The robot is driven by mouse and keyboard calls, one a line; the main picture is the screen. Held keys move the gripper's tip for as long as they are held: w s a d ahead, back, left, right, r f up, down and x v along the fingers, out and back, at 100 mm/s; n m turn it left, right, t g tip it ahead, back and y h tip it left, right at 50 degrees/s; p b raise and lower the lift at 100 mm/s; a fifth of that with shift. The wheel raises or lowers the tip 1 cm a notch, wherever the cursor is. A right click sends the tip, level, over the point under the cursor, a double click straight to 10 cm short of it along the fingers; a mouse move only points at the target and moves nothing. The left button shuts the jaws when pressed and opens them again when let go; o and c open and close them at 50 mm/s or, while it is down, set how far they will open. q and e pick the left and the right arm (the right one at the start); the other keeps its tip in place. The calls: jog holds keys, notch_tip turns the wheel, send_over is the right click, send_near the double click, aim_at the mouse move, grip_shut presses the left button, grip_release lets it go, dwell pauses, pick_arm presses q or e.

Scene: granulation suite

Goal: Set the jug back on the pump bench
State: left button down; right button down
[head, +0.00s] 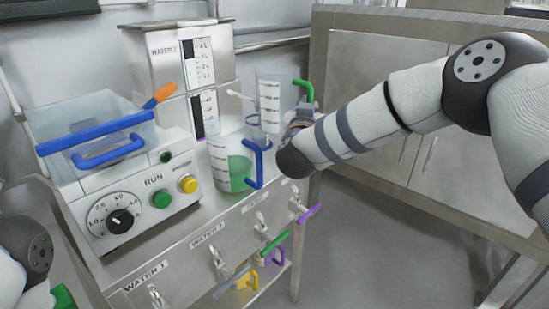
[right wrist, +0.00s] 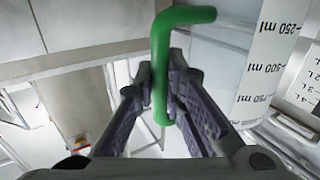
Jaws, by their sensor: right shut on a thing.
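A clear jug with a green handle (head: 270,95) and a printed scale is at the right end of the steel pump bench (head: 232,222). My right gripper (head: 299,115) comes in from the right, at the handle. In the right wrist view its fingers (right wrist: 158,98) are shut around the upright green handle (right wrist: 160,65), and the scaled jug wall (right wrist: 265,60) is at right. The jug looks upright; whether its base touches the bench is hidden. A second jug with a blue handle (head: 222,165), holding green liquid, stands in front of it. My left gripper is out of view.
A white control box (head: 125,215) with a dial and buttons and a blue-handled clear tub (head: 95,135) fill the bench's left. A water tank (head: 180,60) stands behind. Several coloured valve levers stick out of the front. Open floor lies right, before steel cabinets (head: 375,85).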

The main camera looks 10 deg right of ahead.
jog(key=shift+f, duration=0.1)
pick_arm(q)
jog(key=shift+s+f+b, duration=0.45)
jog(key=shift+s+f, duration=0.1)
pick_arm(e)
notch_tip(320, 180, down, 9)
jog(key=shift+f, duration=0.35)
jog(key=c, duration=1.7)
grip_release()
jog(key=shift+o, duration=0.2)
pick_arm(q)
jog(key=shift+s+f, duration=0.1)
pick_arm(e)
jog(key=shift+f, duration=0.1)
